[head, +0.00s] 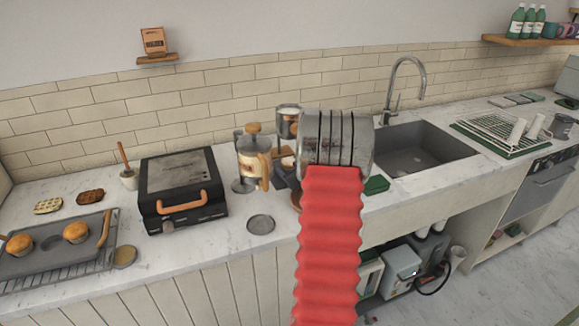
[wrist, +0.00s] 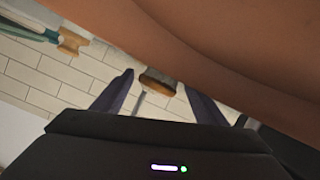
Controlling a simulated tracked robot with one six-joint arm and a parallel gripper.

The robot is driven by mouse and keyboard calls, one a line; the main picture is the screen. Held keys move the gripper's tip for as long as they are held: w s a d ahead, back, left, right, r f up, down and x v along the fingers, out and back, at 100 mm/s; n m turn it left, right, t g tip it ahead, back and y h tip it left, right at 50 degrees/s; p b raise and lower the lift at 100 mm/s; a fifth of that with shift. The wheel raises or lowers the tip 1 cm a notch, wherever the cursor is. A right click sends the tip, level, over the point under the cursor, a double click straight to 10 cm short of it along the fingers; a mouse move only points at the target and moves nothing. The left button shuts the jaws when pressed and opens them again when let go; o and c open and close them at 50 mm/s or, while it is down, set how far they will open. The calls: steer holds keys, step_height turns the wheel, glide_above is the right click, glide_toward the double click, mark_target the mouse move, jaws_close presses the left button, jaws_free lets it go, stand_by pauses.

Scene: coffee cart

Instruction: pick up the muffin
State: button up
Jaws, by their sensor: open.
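Two golden-brown muffins are in the head view at the far left. One muffin (head: 77,231) sits at the right on a dark tray (head: 50,254), and another muffin (head: 19,244) sits at its left. My gripper (wrist: 158,82) shows in the wrist view with its two dark fingers apart. I see nothing held between them; a brown round-topped object appears beyond. In the head view my arm hides the fingers, and its end is over the counter's middle, well right of the muffins. No muffin can be made out in the wrist view.
A black press grill (head: 183,190) stands between the muffin tray and my arm. A French press (head: 254,160) is just left of my arm. The sink (head: 420,150) and tap are to the right. A large blurred brown surface (wrist: 230,40) fills much of the wrist view.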

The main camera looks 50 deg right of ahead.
mark_target(291, 161)
steer(key=shift+c, duration=0.2)
steer(key=c, duration=1.2)
steer(key=shift+r, duration=0.1)
steer(key=shift+r, duration=1.45)
steer(key=shift+s+r, duration=0.2)
steer(key=shift+r, duration=0.05)
steer(key=s+a, duration=0.3)
steer(key=s, duration=0.2)
steer(key=s+a, duration=0.3)
steer(key=s, duration=0.2)
steer(key=s+a, duration=0.3)
steer(key=s, duration=0.2)
steer(key=shift+a, duration=0.1)
